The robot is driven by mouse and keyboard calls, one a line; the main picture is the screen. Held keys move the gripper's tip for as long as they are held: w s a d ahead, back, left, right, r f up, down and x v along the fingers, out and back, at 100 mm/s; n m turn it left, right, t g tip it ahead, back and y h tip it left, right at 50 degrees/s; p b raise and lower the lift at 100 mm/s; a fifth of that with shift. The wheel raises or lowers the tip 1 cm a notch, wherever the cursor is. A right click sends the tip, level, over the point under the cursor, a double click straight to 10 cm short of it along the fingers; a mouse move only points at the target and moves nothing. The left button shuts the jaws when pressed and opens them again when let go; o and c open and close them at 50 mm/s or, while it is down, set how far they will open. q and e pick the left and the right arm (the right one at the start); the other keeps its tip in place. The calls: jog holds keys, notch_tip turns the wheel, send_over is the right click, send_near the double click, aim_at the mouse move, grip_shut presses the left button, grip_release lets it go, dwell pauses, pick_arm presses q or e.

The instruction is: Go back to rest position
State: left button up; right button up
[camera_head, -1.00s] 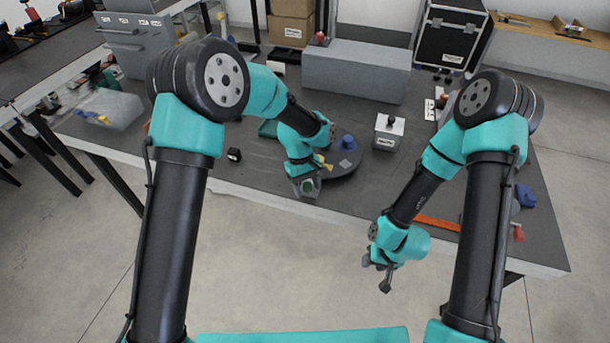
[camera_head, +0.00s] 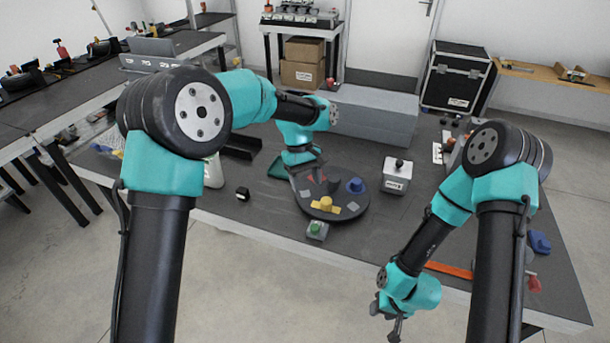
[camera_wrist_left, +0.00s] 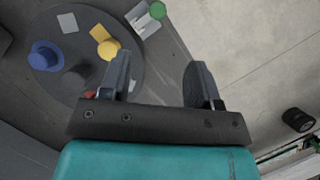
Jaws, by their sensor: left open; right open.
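My left gripper (camera_head: 312,183) is over the left part of a dark round turntable (camera_head: 351,207) on the workbench. In the left wrist view its two fingers (camera_wrist_left: 158,82) are apart with nothing between them. The turntable carries a blue knob-like piece (camera_head: 355,186), a yellow piece (camera_head: 324,204) and flat grey patches. A small grey box with a green button (camera_head: 316,229) sits at the turntable's front edge. My right gripper (camera_head: 387,318) hangs in front of the bench's front edge, with its fingers apart and empty.
An orange bar (camera_head: 449,270) and a blue piece (camera_head: 539,242) lie on the right. A small black block (camera_head: 242,194) lies on the left. A long grey box (camera_head: 375,115) stands at the back.

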pick_arm(q)
jog(key=shift+v, duration=0.8)
jog(key=s+a+f+m, duration=0.1)
jog(key=s+a+f, duration=0.15)
jog(key=f, duration=0.45)
jog(key=s+a+f+t+h, duration=0.1)
jog(key=s+a+f, duration=0.1)
jog(key=a+f, duration=0.35)
jog(key=s+a+f+m, duration=0.1)
jog(key=s+a+f, duration=0.15)
jog(key=f, duration=0.65)
jog(key=s+a+f+t, duration=0.2)
jog(key=s+a+f, duration=0.3)
jog(key=s, duration=0.3)
jog(key=s+a+f+m+t, duration=0.1)
jog(key=s+a+f+t, duration=0.1)
jog(key=s+a+f, duration=0.3)
jog(key=s+a, duration=0.1)
jog(key=s, duration=0.3)
jog(key=shift+s+a+h, duration=0.2)
jog(key=shift+a+h, duration=0.1)
jog(key=shift+h, duration=0.1)
jog(key=shift+f, duration=0.15)
pick_arm(e)
jog(key=shift+o, duration=0.2)
